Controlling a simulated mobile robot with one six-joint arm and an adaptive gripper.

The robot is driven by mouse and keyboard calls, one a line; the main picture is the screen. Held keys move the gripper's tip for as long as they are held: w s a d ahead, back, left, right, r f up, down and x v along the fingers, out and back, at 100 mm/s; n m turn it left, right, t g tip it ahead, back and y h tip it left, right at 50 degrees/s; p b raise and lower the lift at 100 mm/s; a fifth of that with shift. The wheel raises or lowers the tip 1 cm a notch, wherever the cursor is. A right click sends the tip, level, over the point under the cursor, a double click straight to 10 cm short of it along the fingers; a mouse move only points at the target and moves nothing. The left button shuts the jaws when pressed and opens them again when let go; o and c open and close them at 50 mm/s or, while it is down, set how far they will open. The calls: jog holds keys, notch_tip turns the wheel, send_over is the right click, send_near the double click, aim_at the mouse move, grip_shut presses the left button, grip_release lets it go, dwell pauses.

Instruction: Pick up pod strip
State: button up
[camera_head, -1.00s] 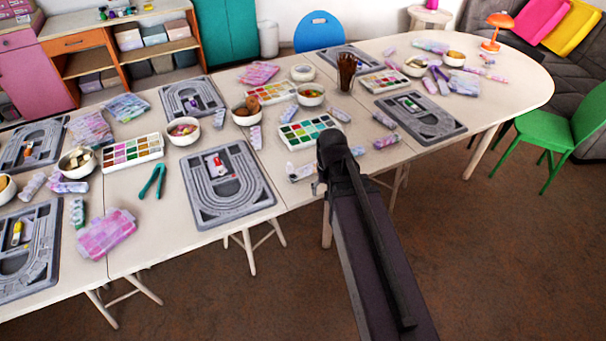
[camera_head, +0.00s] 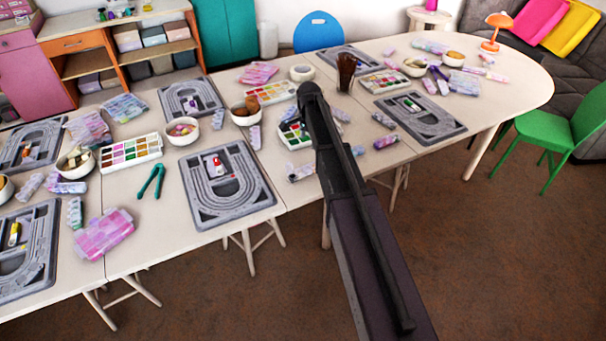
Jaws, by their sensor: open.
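Several short strips of small lidded pods lie on the long table, and I cannot tell which one the task means. A greenish strip (camera_head: 75,213) lies at the left. A pale strip (camera_head: 255,137) lies right of the centre bead board. Another strip (camera_head: 301,172) lies close to the left side of my arm, partly bordering it. Purple-tinted strips (camera_head: 386,142) and (camera_head: 384,121) lie right of my arm. My dark arm reaches over the table's front edge to the middle. My gripper does not show; the arm hides that area.
Grey bead boards (camera_head: 256,200), bead palettes (camera_head: 106,158), white bowls (camera_head: 195,138) and green pliers (camera_head: 158,172) crowd the table. A brown cup of tools (camera_head: 346,70) stands just beyond my arm. A green chair (camera_head: 568,130) is at the right.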

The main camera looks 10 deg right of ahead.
aim_at(309, 167)
jog(key=shift+f, duration=0.15)
notch_tip(309, 167, down, 8)
jog(key=b, duration=0.8)
jog(key=shift+f+b, duration=0.15)
jog(key=shift+b, duration=0.15)
jog(key=shift+f, duration=0.1)
dwell(0.4)
jog(key=shift+s+d+f+b, duration=0.1)
jog(key=shift+f+b, duration=1.2)
jog(key=shift+b, duration=0.05)
jog(key=shift+d+f+b, duration=0.1)
jog(key=shift+f+b, duration=1.15)
jog(key=shift+b, duration=0.05)
jog(key=c, duration=1)
